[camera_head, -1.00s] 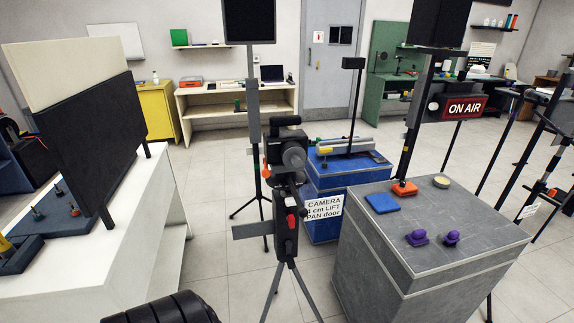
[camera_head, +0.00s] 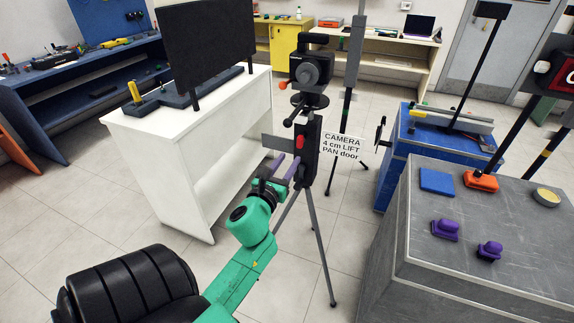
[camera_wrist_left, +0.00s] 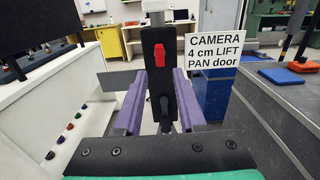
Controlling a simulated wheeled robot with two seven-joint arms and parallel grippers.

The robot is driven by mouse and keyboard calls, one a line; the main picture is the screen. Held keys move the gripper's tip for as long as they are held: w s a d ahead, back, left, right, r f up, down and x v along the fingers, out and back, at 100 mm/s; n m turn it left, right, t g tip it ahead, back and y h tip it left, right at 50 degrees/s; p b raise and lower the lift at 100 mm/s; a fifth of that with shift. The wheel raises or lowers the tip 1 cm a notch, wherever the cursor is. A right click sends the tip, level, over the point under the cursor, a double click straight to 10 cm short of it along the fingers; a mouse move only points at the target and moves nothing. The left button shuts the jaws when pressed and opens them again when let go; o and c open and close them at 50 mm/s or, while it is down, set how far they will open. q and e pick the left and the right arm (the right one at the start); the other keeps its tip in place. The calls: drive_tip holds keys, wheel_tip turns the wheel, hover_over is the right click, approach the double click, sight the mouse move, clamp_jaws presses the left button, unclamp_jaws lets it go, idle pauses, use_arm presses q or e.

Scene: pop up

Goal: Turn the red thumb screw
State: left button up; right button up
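The red thumb screw (camera_head: 300,142) sits on the black post (camera_head: 310,158) of the camera tripod. It also shows in the left wrist view as a small upright red knob (camera_wrist_left: 163,107) on the post's near face. My left gripper (camera_head: 285,163), with purple fingers, is just left of and below the screw in the head view. In the wrist view its fingers (camera_wrist_left: 160,78) are spread, one on each side of the post and screw. It is open and holds nothing; whether a finger touches the post is unclear. My right gripper is not in view.
A grey plate (camera_head: 272,141) sticks out left of the post. A camera (camera_head: 309,70) tops the tripod, with a sign (camera_head: 342,147) beside it. A white cabinet (camera_head: 170,160) stands left; a grey cabinet (camera_head: 400,235) and a blue cabinet (camera_head: 393,165) stand right. Tripod legs spread below.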

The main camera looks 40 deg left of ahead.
sight(298, 144)
use_arm(q)
drive_tip(key=x, duration=0.4)
drive_tip(key=shift+w+a+r, duration=0.1)
drive_tip(key=shift+w+a, duration=0.15)
drive_tip(key=shift+x, duration=1.05)
drive_tip(key=shift+w, duration=0.5)
clamp_jaws()
drive_tip(key=n, duration=1.1)
drive_tip(key=shift+n, duration=0.3)
drive_tip(key=n, duration=0.3)
drive_tip(key=shift+n, duration=0.4)
drive_tip(key=shift+c, duration=1.3)
unclamp_jaws()
drive_tip(key=shift+n, duration=1.2)
drive_tip(key=o, duration=0.5)
drive_tip(key=shift+s, duration=0.1)
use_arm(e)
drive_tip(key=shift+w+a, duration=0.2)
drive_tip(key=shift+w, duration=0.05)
